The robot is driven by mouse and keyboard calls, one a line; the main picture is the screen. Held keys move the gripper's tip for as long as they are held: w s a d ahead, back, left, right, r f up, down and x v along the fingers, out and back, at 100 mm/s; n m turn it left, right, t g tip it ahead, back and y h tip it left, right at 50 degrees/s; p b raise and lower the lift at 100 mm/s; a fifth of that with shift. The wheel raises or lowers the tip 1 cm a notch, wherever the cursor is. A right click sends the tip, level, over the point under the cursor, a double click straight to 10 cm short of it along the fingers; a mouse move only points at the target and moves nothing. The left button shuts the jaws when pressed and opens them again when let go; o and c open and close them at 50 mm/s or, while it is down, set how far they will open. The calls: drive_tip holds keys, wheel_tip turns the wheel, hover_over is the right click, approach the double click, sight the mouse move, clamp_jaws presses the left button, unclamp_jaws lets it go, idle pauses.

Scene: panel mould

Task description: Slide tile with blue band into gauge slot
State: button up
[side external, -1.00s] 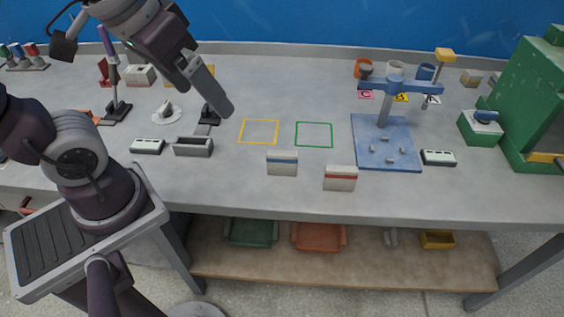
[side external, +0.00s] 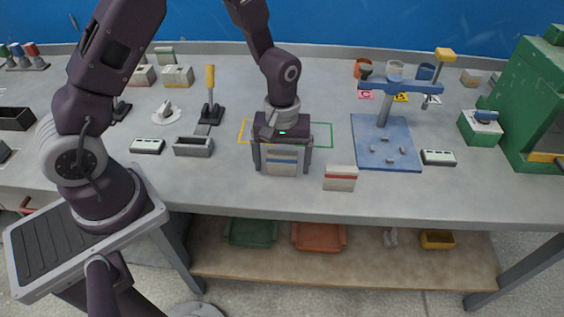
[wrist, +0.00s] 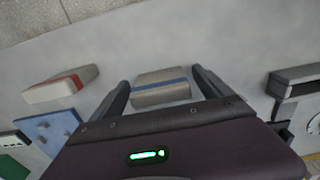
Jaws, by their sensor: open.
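The pale tile with the blue band (side external: 282,162) stands near the front of the table. It also shows in the wrist view (wrist: 161,87). My gripper (side external: 282,168) is down over it, with one finger on each side. In the wrist view its fingers (wrist: 160,78) are open, with a gap visible between each finger and the tile. A grey block with a dark slot (side external: 193,147) sits to the left of my gripper and may be the gauge. It seems to be the slotted grey piece at right in the wrist view (wrist: 294,82).
A red-banded tile (side external: 340,178) stands close to the right of my gripper. A blue stand with a crossbar (side external: 385,150) is farther right. A green outline (side external: 331,135) and a yellow outline (side external: 243,130) lie behind, partly hidden by my gripper. The front table edge is close.

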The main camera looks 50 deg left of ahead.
sight(282, 153)
drive_tip(key=shift+f, duration=0.25)
drive_tip(key=c, duration=1.5)
wheel_tip(282, 153, up, 8)
drive_tip(key=shift+r, duration=0.1)
drive_tip(key=s+a+r, duration=0.1)
drive_tip(key=s+a, duration=0.3)
drive_tip(key=a, duration=0.2)
drive_tip(key=s+a+r, duration=0.1)
drive_tip(key=s+a, duration=0.3)
drive_tip(key=a, duration=0.3)
drive_tip(key=s+a, duration=0.4)
drive_tip(key=a, duration=0.3)
drive_tip(key=shift+s+a+r, duration=0.1)
drive_tip(key=shift+s+r, duration=0.1)
drive_tip(key=shift+r, duration=0.2)
